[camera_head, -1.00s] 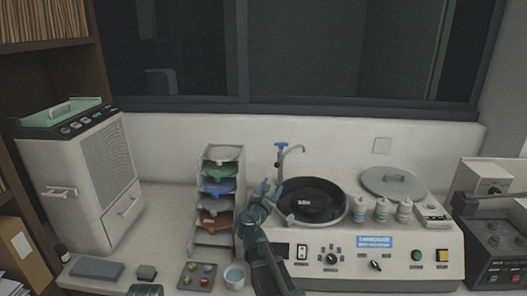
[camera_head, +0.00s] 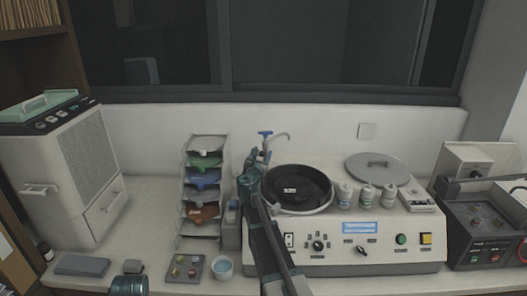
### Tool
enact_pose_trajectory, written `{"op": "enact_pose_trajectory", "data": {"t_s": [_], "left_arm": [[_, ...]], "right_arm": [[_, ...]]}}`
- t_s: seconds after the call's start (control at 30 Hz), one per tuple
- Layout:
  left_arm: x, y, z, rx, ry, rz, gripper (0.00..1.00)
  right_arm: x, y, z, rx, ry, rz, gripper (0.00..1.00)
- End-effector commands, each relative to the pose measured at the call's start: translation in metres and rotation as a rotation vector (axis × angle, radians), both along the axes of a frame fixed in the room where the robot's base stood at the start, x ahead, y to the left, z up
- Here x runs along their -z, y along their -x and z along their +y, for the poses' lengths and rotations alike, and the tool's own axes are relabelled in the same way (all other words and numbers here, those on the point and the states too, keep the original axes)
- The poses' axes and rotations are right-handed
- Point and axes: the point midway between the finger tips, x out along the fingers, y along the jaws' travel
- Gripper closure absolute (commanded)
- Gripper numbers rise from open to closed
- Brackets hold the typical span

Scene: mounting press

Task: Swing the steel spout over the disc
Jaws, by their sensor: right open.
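The steel spout (camera_head: 280,137) with a blue handle (camera_head: 265,133) stands at the back left of the white machine. Its curved tip points right, near the rear left edge of the basin. The black disc (camera_head: 305,184) with a small white label lies in the round basin in the machine's top. My right gripper (camera_head: 257,156) is open at the spout's lower part, left of the basin; whether it touches the spout cannot be told. My right arm hides the machine's left edge. Only a teal part of my left arm shows at the bottom left; its gripper is out of view.
Several white bottles (camera_head: 366,196) and a round grey lid (camera_head: 377,168) sit right of the basin. A rack of coloured trays (camera_head: 205,180) stands to the left. A small cup (camera_head: 222,267) and a tray of samples (camera_head: 185,268) lie in front. The wall is close behind.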

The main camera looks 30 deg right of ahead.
Motion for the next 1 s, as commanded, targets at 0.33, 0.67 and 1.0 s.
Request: {"op": "enact_pose_trajectory", "data": {"t_s": [0.33,0.67,1.0], "left_arm": [[0.0,0.0,0.0,0.0,0.0,0.0,0.5],[0.0,0.0,0.0,0.0,0.0,0.0,0.5],[0.0,0.0,0.0,0.0,0.0,0.0,0.5]], "right_arm": [[0.0,-0.022,-0.02,0.0,0.0,0.0,0.41],[0.0,-0.022,-0.02,0.0,0.0,0.0,0.48],[0.0,-0.022,-0.02,0.0,0.0,0.0,1.0]]}}
